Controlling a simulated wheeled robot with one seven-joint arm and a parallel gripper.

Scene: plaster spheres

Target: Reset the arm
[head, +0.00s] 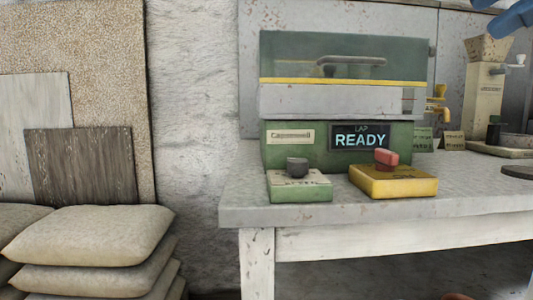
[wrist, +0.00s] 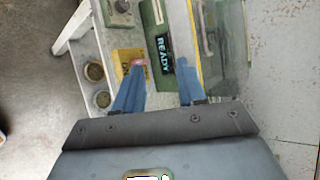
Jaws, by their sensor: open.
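My gripper (wrist: 160,66) shows in the wrist view, its two blue fingers spread apart with nothing between them. The machine's display reading READY (wrist: 165,53) appears beyond the gap between the fingertips.
In front of the machine sit a green box with a dark knob (head: 299,188) and a yellow box with a red knob (head: 393,184). The grey bench (head: 460,195) also holds a hopper device (head: 485,95) at right. Stacked sacks (head: 95,250) and leaning boards (head: 85,165) stand left.

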